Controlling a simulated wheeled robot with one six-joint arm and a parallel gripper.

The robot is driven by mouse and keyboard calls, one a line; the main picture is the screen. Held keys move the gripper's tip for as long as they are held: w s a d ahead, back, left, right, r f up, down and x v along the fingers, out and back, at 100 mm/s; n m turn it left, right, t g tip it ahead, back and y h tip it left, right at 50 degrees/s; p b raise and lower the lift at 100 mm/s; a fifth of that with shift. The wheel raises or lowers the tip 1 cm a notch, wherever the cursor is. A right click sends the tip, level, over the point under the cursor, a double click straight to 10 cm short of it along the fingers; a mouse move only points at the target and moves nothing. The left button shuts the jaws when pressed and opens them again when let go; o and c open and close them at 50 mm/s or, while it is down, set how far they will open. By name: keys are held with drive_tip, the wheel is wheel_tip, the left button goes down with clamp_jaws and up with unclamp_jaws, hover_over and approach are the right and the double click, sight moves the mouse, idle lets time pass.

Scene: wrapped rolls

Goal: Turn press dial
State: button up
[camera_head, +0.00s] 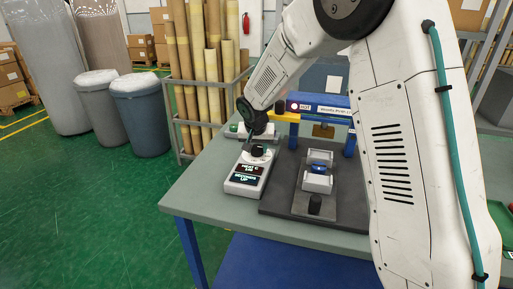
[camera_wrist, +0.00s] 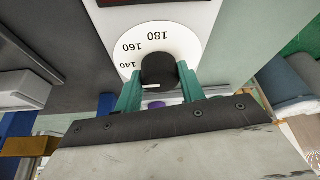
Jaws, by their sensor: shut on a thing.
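The press dial (camera_wrist: 158,69) is a black round knob with a white pointer line, on a white scale disc (camera_wrist: 186,40) marked 140, 160 and 180. My gripper (camera_wrist: 158,88) is shut on the dial, with one green finger on each side of the knob. In the head view the dial (camera_head: 258,151) sits on top of a white control box (camera_head: 244,178) with lit displays on its front. My gripper (camera_head: 257,143) reaches down to it from above. The far side of the knob is partly hidden.
The box stands on a grey-green table (camera_head: 205,175). To its right is the press (camera_head: 318,206), with a dark base and a blue frame (camera_head: 320,105). Another small white box (camera_head: 236,130) lies behind. Grey bins (camera_head: 142,120) and a rack of rolls (camera_head: 205,75) stand beyond the table.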

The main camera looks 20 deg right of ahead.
drive_tip(key=shift+m, duration=0.3)
drive_tip(key=m+h, duration=0.1)
drive_tip(key=m, duration=0.2)
drive_tip(key=shift+w+a+g, duration=0.1)
drive_tip(key=shift+g, duration=0.2)
drive_tip(key=shift+w+a+m+g+h, duration=0.1)
drive_tip(key=shift+m+g+h, duration=0.25)
drive_tip(key=shift+m, duration=0.9)
drive_tip(key=shift+m+g+h, duration=0.35)
drive_tip(key=shift+m, duration=0.9)
drive_tip(key=shift+r, duration=0.1)
drive_tip(key=o, duration=1)
drive_tip(key=v, duration=0.7)
drive_tip(key=shift+w+a+r, duration=0.1)
drive_tip(key=shift+r, duration=0.25)
